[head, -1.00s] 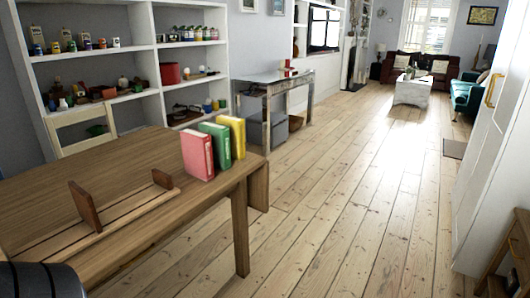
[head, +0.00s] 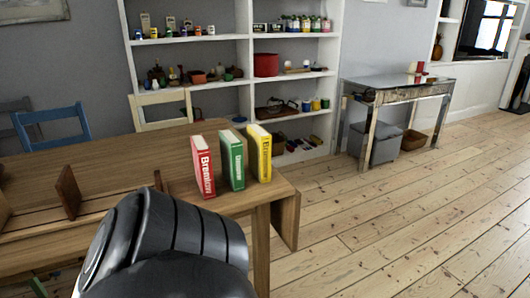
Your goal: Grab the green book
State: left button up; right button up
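The green book (head: 232,160) stands upright near the right end of the wooden table (head: 284,190). It is between a red book (head: 203,168) on its left and a yellow book (head: 259,153) on its right. The three are close together, with their printed spines facing me. A dark part of my own arm fills the lower middle of the view, in front of the table edge. Neither gripper shows, and nothing is seen holding the green book.
A wooden rack with upright dividers (head: 69,191) lies on the table's left part. Chairs, one of them blue (head: 53,127), stand behind the table. White shelves (head: 246,70) with small items stand at the back. A side table (head: 398,93) stands right. The floor at right is clear.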

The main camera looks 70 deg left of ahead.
aim_at(231, 146)
jog(key=u, duration=0.75)
jog(key=i, duration=1.4)
jog(key=u, duration=1.3)
